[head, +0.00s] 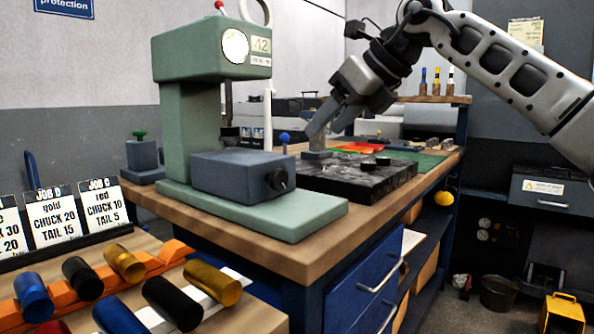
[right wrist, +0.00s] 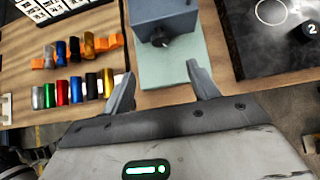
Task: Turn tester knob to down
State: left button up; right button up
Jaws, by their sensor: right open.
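The green tester (head: 185,110) stands on the workbench, with a dial and a plate reading 42 on its head. A blue-grey box (head: 228,172) sits on its green base (head: 270,222). A dark round knob (head: 278,180) is on the box's front face; its pointing direction is hard to read. In the right wrist view the knob (right wrist: 160,42) shows ahead, roughly in line with the gap between my fingers. My right gripper (head: 325,125) is open and empty, apart from the knob and above the bench to its right in the head view. My left gripper is not in view.
A black plate (head: 355,182) with small round parts lies right of the tester. Coloured cylinders (head: 125,262) and job cards (head: 55,216) are at the lower left. A small block with a green knob (head: 142,155) stands behind. Blue drawers (head: 365,285) are below the bench.

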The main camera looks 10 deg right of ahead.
aim_at(281, 179)
jog(key=b+x, duration=0.1)
jog(key=x, duration=1.4)
jog(key=shift+f, duration=0.1)
jog(key=c, duration=0.9)
